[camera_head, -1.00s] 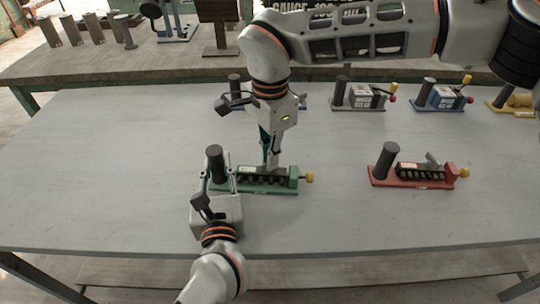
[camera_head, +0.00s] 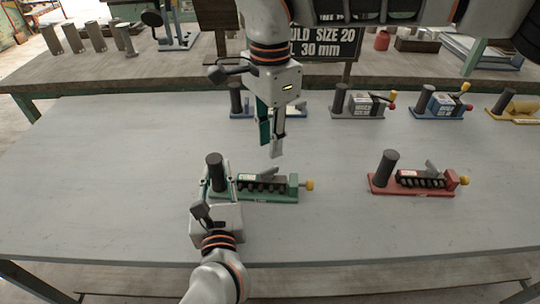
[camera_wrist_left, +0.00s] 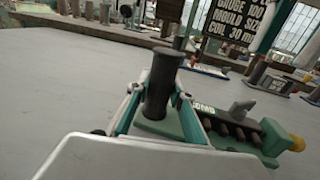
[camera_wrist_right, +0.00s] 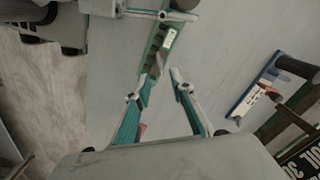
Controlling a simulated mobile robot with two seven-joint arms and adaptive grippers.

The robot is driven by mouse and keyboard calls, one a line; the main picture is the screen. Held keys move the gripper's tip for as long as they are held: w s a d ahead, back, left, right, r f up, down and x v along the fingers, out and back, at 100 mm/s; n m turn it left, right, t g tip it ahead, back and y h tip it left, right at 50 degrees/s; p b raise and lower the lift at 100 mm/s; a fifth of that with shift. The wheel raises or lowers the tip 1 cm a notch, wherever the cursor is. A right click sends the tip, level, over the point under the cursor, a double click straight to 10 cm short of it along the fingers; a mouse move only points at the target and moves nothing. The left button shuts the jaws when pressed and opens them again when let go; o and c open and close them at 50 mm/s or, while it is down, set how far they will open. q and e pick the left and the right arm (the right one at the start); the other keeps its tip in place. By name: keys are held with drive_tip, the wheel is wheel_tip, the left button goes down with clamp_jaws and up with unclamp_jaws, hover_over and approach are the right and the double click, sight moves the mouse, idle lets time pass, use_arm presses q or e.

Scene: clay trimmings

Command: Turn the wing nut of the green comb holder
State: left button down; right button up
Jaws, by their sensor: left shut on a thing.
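The green comb holder (camera_head: 262,198) lies at the front middle of the table, with a dark upright post at its left end and a yellow knob (camera_head: 310,185) at its right end. A grey wing nut (camera_head: 269,173) stands tilted above its dark comb row; it also shows in the left wrist view (camera_wrist_left: 242,108). My left gripper (camera_wrist_left: 158,98) is shut around the dark post (camera_wrist_left: 160,83). My right gripper (camera_head: 270,150) points down above and behind the comb row, clear of the wing nut. The right wrist view shows its fingers (camera_wrist_right: 167,80) apart and empty.
A red comb holder (camera_head: 412,187) with its own post stands to the right. Blue, grey and yellow holders line the table's back edge, including a grey one (camera_head: 358,106). A black sign (camera_head: 325,42) stands behind. The table between the green and red holders is clear.

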drive_tip(key=shift+r, duration=2.25)
use_arm(q)
drive_tip(key=c, duration=1.7)
unclamp_jaws()
